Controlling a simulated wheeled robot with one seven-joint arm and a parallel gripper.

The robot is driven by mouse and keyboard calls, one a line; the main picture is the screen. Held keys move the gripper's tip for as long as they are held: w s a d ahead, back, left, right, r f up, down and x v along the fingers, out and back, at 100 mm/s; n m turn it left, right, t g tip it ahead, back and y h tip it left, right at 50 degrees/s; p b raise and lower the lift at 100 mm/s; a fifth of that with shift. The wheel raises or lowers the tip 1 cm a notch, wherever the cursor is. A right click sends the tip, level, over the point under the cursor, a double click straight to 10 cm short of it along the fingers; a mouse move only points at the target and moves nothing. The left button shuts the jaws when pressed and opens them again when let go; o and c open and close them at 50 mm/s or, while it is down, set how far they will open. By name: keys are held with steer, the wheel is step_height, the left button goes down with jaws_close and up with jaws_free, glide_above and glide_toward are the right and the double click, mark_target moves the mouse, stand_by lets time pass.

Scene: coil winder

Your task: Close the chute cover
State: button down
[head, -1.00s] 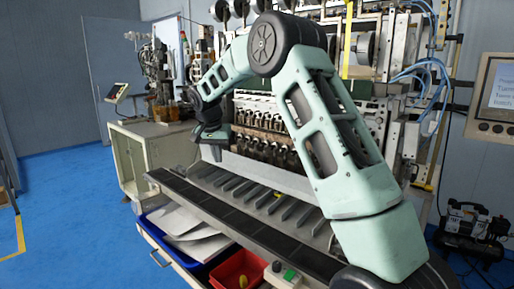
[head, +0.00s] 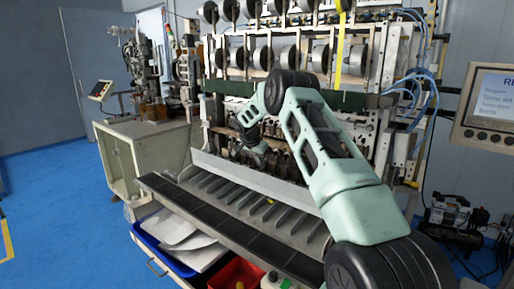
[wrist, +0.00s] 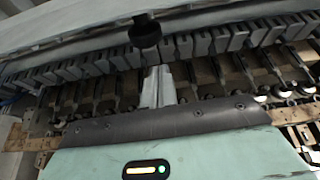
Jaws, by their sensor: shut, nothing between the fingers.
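The chute cover looks to be the long light-grey panel (head: 262,182) along the winder's front, tilted above the slotted chute; its exact angle is hard to judge. My gripper (head: 258,148) is behind and above this panel, in front of the dark winding heads. In the wrist view, my gripper (wrist: 157,86) has its pale fingers shut and empty. A black round knob (wrist: 145,31) lies just beyond the fingertips in the picture, in front of a pale long surface (wrist: 75,25). I cannot tell whether the fingers touch anything.
The slotted chute (head: 228,192) has a small yellow piece (head: 270,201) on it. A dark ledge (head: 215,218) runs below. An open drawer holds a blue bin (head: 160,235) and a red bin (head: 236,272). A control screen (head: 490,100) stands at right. Blue floor is free at left.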

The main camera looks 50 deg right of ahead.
mark_target(250, 178)
steer(key=a+p, duration=0.1)
steer(key=a, duration=0.2)
steer(key=shift+s+a+r, duration=0.1)
steer(key=shift+a, duration=0.25)
steer(key=shift+b, duration=0.35)
